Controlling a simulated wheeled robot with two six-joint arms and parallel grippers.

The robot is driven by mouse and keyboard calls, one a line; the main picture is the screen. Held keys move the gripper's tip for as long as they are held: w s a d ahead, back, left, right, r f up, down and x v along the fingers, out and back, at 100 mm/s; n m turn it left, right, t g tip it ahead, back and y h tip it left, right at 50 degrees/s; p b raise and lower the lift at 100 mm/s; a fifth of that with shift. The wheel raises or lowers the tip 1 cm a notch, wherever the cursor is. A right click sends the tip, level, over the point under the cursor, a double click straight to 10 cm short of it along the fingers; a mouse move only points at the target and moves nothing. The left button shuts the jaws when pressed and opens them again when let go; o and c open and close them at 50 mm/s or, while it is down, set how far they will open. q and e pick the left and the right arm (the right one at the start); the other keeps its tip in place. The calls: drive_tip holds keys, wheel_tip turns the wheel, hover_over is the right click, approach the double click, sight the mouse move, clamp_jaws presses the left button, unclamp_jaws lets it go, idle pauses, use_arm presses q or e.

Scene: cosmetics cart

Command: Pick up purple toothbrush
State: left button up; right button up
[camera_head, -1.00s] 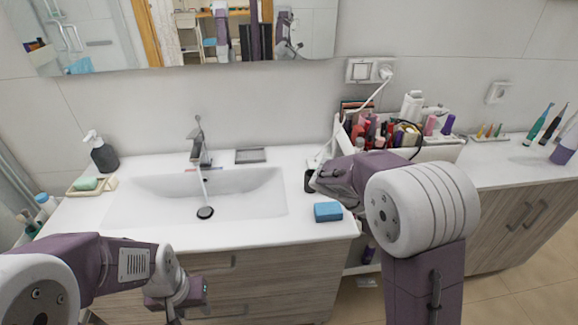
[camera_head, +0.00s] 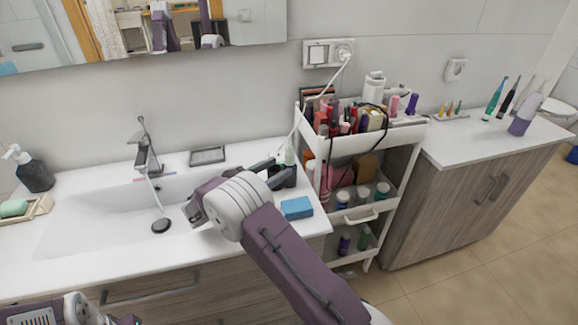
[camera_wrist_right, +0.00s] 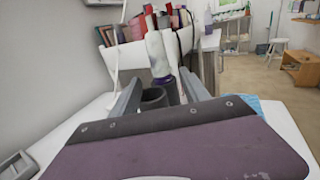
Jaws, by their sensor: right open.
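My right gripper (camera_head: 276,172) is at the right end of the sink counter, its open fingers pointing at a dark cup (camera_head: 289,174). In the right wrist view the cup (camera_wrist_right: 154,97) stands between the open fingers, and nothing is gripped. A white tube with a purple cap (camera_wrist_right: 162,79) is just behind it. No purple toothbrush can be made out for certain there. On the far right counter, a purple cup-like object (camera_head: 520,122) has a slim item rising from it, beside a teal toothbrush (camera_head: 494,99) and a black one (camera_head: 507,102). My left gripper is out of view.
A white cart (camera_head: 357,142) full of cosmetics stands between the sink counter and the right cabinet (camera_head: 455,205). A blue sponge (camera_head: 297,208) lies by the counter's front edge. The basin (camera_head: 95,220) is left of my right arm. Floor is clear at lower right.

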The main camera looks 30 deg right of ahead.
sight(286, 165)
drive_tip(key=shift+d, duration=0.3)
drive_tip(key=x, duration=0.5)
drive_tip(key=shift+s, duration=0.1)
drive_tip(key=shift+a, duration=0.1)
drive_tip(key=c, duration=0.3)
clamp_jaws()
